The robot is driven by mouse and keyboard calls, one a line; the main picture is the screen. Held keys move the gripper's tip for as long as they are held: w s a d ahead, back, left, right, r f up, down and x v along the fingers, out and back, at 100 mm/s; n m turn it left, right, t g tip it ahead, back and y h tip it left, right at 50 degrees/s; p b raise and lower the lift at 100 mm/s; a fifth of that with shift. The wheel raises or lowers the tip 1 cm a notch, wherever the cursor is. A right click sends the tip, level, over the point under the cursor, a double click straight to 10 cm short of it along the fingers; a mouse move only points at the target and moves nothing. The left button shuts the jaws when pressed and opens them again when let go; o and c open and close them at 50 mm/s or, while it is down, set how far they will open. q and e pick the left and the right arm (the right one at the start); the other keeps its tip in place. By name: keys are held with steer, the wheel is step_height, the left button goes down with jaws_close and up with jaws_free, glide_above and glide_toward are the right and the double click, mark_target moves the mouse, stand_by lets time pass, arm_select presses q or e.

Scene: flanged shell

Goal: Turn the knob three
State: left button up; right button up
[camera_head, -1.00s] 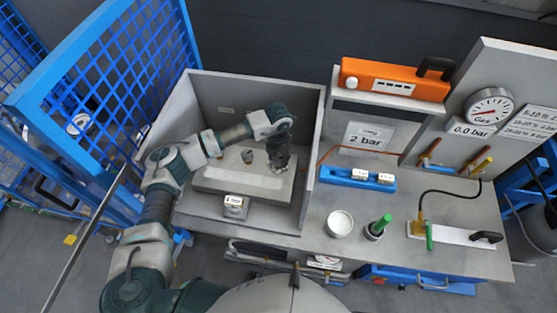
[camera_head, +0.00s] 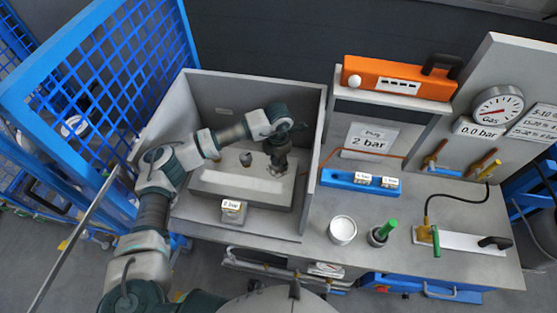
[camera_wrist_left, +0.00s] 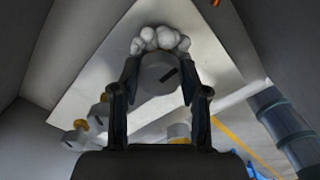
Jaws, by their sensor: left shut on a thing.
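My left gripper (camera_head: 277,166) points down at the right end of the grey block (camera_head: 225,184) inside the open-fronted grey box. In the left wrist view, my left gripper (camera_wrist_left: 158,88) has its fingers on either side of a grey round knob (camera_wrist_left: 157,76) with a dark slot-like mark, and it is shut on it. A white lobed part (camera_wrist_left: 160,39) shows just beyond the knob. Two smaller pale fittings with yellow parts (camera_wrist_left: 85,128) are at lower left. No number is readable on the knob. My right gripper is not in view.
The box walls (camera_head: 313,150) stand close around my left arm. A small dark fitting (camera_head: 246,159) stands on the block; a 0 bar display (camera_head: 232,208) is in front. To the right are a white cup (camera_head: 342,230), a green-handled tool (camera_head: 386,230) and a gauge (camera_head: 498,105).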

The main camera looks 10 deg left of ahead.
mark_target(278, 161)
arm_select(q)
steer(key=shift+w+r, duration=0.1)
steer(key=shift+r, duration=0.1)
steer(key=o, duration=1.1)
steer(key=shift+f, duration=0.1)
step_height(278, 161, up, 12)
steer(key=shift+f, duration=0.1)
